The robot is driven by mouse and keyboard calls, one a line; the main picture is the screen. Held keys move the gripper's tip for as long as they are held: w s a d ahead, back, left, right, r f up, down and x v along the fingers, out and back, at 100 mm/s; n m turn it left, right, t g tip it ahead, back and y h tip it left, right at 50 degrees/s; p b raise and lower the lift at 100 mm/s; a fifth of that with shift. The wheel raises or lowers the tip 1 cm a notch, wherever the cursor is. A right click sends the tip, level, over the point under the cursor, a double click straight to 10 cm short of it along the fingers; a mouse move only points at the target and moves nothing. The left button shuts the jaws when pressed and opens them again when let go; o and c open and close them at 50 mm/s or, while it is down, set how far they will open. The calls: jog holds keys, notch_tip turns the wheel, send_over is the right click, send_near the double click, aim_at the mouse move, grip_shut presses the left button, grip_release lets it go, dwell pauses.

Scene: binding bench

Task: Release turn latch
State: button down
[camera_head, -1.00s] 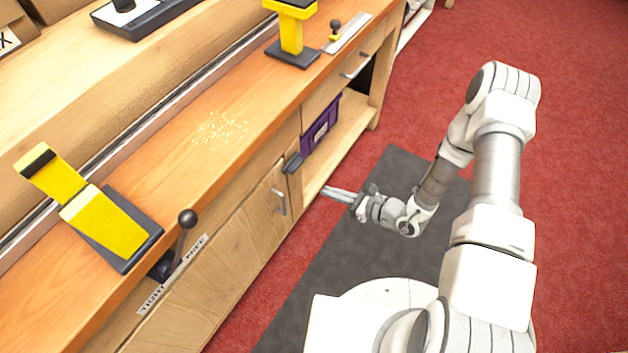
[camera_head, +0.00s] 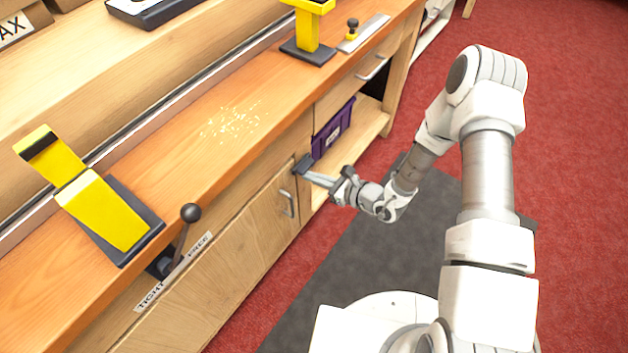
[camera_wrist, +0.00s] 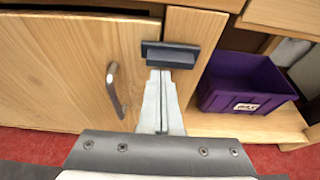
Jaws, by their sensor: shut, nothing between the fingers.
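The turn latch (camera_head: 304,165) is a dark grey bar on the cabinet front, at the upper right corner of the wooden door (camera_head: 255,215). In the wrist view the latch (camera_wrist: 170,55) lies crosswise over the line between the door (camera_wrist: 75,60) and the post (camera_wrist: 192,35). My gripper (camera_head: 310,177) is shut and empty. In the wrist view its fingertips (camera_wrist: 161,74) are just below the latch, near its middle. I cannot tell whether they touch it. The door is closed, with a metal handle (camera_wrist: 115,88) to the left of my fingers.
A purple bin (camera_wrist: 245,85) stands on the open shelf right of the post. A lever with a black knob (camera_head: 190,213) stands by the TIGHT and FREE labels. Yellow tools (camera_head: 95,210) stand on the bench (camera_head: 170,170). Floor in front is clear.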

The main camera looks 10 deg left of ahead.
jog(key=shift+s+r+m+g+p, duration=0.1)
jog(key=shift+r+m+g+p, duration=0.5)
jog(key=shift+m, duration=0.3)
dwell(0.5)
jog(key=m, duration=0.1)
jog(key=r+m+g+y+p, duration=0.1)
jog(key=m, duration=0.1)
jog(key=m+p, duration=0.1)
jog(key=shift+d+r+m+g+y, duration=0.1)
jog(key=shift+r+m+g+y, duration=0.2)
jog(key=shift+r+g+y, duration=0.1)
jog(key=m+y, duration=0.1)
jog(key=m, duration=0.1)
jog(key=w+r+m+g+y, duration=0.1)
jog(key=m, duration=0.1)
jog(key=w+r+m, duration=0.1)
jog(key=m, duration=0.2)
jog(key=shift+w+d+y+b, duration=0.1)
jog(key=shift+d+y+b, duration=0.25)
jog(key=shift+y, duration=0.05)
jog(key=shift+w, duration=0.15)
dwell(0.5)
